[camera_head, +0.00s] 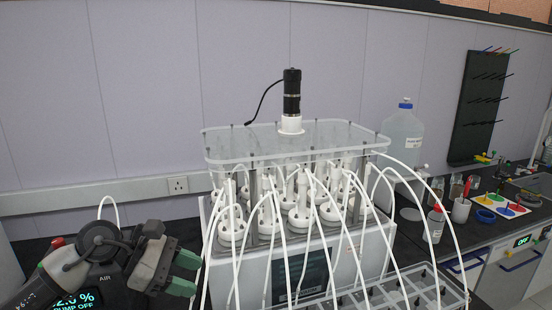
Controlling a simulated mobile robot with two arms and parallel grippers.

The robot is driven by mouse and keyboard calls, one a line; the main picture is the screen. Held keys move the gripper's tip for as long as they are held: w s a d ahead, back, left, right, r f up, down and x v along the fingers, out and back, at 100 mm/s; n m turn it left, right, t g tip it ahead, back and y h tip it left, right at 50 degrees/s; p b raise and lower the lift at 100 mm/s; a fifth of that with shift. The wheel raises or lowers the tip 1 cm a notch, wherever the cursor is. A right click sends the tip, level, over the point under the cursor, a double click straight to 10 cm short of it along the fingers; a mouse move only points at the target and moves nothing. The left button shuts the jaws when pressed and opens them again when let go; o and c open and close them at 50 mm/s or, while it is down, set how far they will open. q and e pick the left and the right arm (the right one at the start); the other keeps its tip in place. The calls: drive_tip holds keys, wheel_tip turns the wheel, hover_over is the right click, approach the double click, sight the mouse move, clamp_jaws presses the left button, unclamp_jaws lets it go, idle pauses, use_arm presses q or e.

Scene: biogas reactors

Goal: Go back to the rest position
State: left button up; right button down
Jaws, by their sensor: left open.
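My left gripper (184,273) is at the lower left, with its two green-tipped fingers apart and nothing between them. It points right, towards the left side of the biogas reactor unit (345,267), and I cannot tell how close it is. The unit holds several white-capped reactors (231,229) under a clear top plate (290,140), with a black motor (292,95) standing on it. My right gripper is not in view.
White tubes (388,225) arc from the reactors down to a clear tray (425,288) in front. A capped bottle (404,135) stands behind right. Colored items on a white board (499,205) and a black peg rack (479,110) are at right.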

use_arm(q)
drive_tip(key=s+d+r+n+t+h, duration=0.25)
drive_tip(key=d+n+t+h, duration=0.6)
drive_tip(key=n, duration=0.75)
drive_tip(key=s+a+f+n+t+y, duration=0.25)
drive_tip(key=a+f+n+y, duration=0.4)
drive_tip(key=n+y, duration=0.6)
drive_tip(key=s+a+f+n+t+y, duration=0.25)
drive_tip(key=a+f+n+y, duration=0.4)
drive_tip(key=n, duration=1.05)
drive_tip(key=s+f+n+g, duration=0.4)
drive_tip(key=s+f+g, duration=0.25)
drive_tip(key=s, duration=0.35)
drive_tip(key=s+f+n+g, duration=0.3)
drive_tip(key=s+f+g, duration=0.35)
drive_tip(key=s, duration=0.35)
drive_tip(key=s+a+f+b+x, duration=0.1)
drive_tip(key=s+x, duration=0.2)
drive_tip(key=x, duration=1)
drive_tip(key=s+a+b+x, duration=0.1)
drive_tip(key=s+x, duration=0.2)
drive_tip(key=x, duration=0.9)
drive_tip(key=s+a+f+b, duration=0.1)
drive_tip(key=s+f, duration=0.6)
drive_tip(key=f, duration=0.3)
drive_tip(key=s+f+g+b, duration=0.1)
drive_tip(key=s+f, duration=0.7)
drive_tip(key=f, duration=0.2)
drive_tip(key=shift+s+a+f+y, duration=0.2)
drive_tip(key=shift+a+f+y, duration=0.15)
